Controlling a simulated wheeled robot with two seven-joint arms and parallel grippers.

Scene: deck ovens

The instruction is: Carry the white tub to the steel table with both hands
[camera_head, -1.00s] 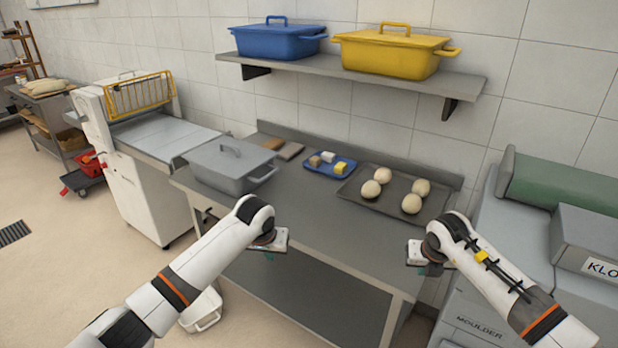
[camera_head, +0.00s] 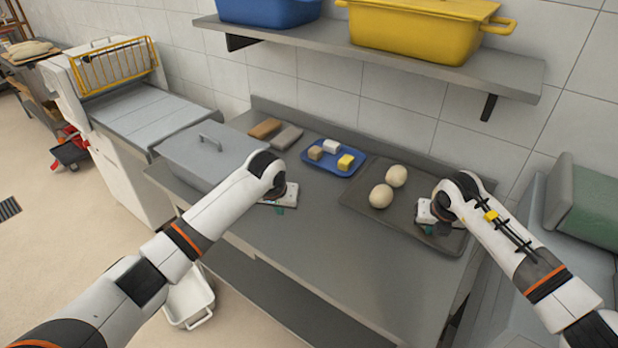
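The white tub (camera_head: 190,303) is low at the left front of the steel table, partly hidden behind my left arm. A handle shows at its near end. The steel table (camera_head: 300,235) has a bare front half. My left gripper (camera_head: 280,205) is over the table's front left part, above and to the right of the tub. I see nothing held in either.
A grey lidded bin (camera_head: 212,155) stands on the table's left. A blue tray (camera_head: 322,169) with small blocks and a dark tray (camera_head: 362,209) with dough balls lie at the back. A wall shelf (camera_head: 375,58) holds blue and yellow bins. The front middle is clear.

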